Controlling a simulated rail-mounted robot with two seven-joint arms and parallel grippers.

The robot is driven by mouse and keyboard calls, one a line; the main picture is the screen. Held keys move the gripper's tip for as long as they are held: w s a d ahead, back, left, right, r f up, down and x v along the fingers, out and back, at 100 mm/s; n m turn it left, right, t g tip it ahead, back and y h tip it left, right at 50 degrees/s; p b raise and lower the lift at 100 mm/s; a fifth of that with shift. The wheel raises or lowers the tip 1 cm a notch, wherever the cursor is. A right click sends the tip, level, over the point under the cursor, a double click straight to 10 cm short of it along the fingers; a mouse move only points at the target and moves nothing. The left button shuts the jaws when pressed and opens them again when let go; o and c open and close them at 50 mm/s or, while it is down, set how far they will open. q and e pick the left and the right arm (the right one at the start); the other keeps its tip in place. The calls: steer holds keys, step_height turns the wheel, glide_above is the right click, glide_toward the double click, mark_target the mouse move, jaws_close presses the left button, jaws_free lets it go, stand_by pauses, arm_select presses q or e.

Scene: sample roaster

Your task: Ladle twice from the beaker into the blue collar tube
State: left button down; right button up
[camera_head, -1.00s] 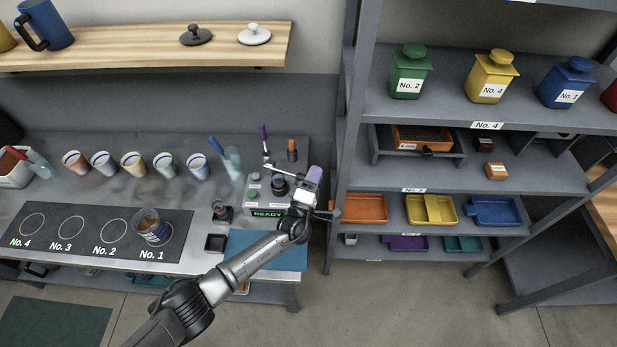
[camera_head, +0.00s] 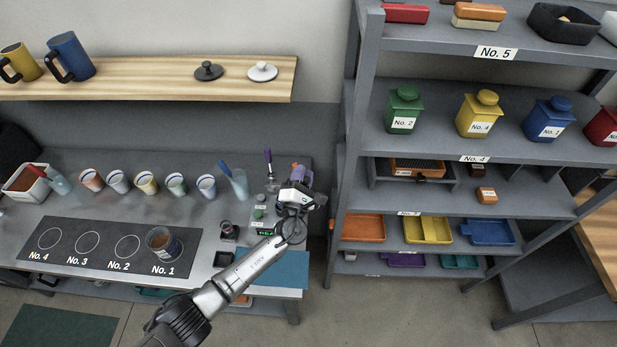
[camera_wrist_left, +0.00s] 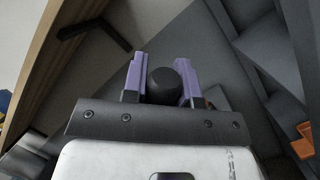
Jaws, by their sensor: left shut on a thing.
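My left gripper (camera_head: 300,178) is above the machine at the right end of the workbench. In the left wrist view, its purple fingers (camera_wrist_left: 163,80) are closed around a black, round-ended thing (camera_wrist_left: 161,84). The rest of that thing is hidden, so I cannot tell what it is. A clear glass vessel (camera_head: 240,185) with a blue-handled tool leaning in it stands left of the gripper; it may be the beaker. A round container with brown contents (camera_head: 163,243) stands on the No. 1 circle. I cannot make out a blue collar tube for certain. My right gripper is out of view.
Several white cups (camera_head: 118,181) line the bench, left of the glass vessel. A blue mat (camera_head: 278,268) lies at the bench front. Grey shelving (camera_head: 345,190) rises just right of the bench.

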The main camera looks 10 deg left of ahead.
arm_select(q)
steer(key=a+r+n+g+y+p, duration=0.1)
steer(key=a+r+n+p, duration=0.2)
steer(key=a+n, duration=0.3)
steer(key=w+a+r+n+g+y+p, duration=0.1)
steer(key=a+r+n+g+p, duration=0.1)
steer(key=a+n, duration=0.4)
steer(key=shift+w+a+r+n+y+p, duration=0.25)
steer(key=shift+r+p, duration=0.4)
steer(key=shift+p, duration=0.65)
